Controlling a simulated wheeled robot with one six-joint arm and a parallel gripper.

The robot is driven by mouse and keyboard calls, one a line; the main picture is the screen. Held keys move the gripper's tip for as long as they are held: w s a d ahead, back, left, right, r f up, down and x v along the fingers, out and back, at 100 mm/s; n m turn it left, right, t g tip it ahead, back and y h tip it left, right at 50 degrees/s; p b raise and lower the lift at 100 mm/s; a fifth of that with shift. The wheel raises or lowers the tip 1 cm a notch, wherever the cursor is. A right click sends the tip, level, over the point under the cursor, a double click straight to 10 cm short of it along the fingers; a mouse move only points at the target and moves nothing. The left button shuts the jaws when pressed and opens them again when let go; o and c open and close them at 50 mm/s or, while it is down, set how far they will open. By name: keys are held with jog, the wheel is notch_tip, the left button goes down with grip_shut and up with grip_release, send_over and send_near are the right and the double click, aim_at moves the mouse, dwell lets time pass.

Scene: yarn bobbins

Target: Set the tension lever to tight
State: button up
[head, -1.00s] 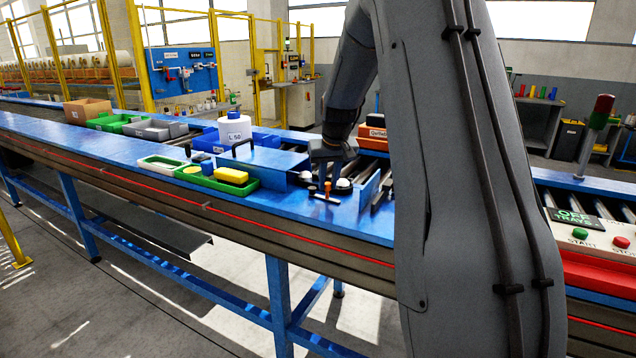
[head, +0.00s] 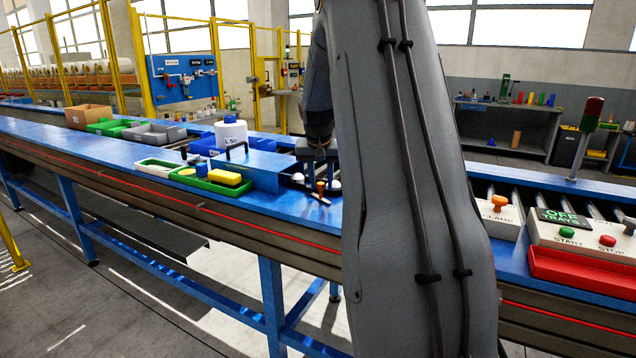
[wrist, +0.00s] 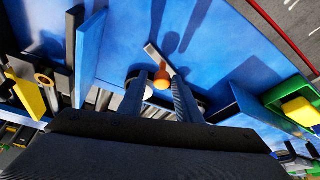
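The tension lever is a thin bar with an orange knob (head: 320,187) on the blue bench, right of the blue upright plate. In the wrist view the knob (wrist: 162,79) stands at the lower end of a pale grey bar (wrist: 152,52). My gripper (head: 320,175) is above the lever, pointing down. In the wrist view my gripper (wrist: 160,88) has its fingers apart, one each side of the knob. I cannot tell whether either finger touches it. Pale round caps beside the lever are partly hidden by the fingers. No tight or loose marking is readable.
A green tray (head: 205,187) with yellow blocks sits left of the blue plate (head: 270,180). A white bobbin (head: 231,136) stands behind it. A clamp box (head: 498,215) and a START/STOP panel (head: 575,236) are at the right. My arm hides the bench between.

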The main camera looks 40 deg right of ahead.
jog(key=shift+o, duration=0.4)
jog(key=shift+w, duration=0.1)
jog(key=shift+a, duration=0.1)
jog(key=shift+r, duration=0.3)
jog(key=b+v, duration=0.2)
jog(key=v, duration=0.5)
jog(key=shift+a, duration=0.15)
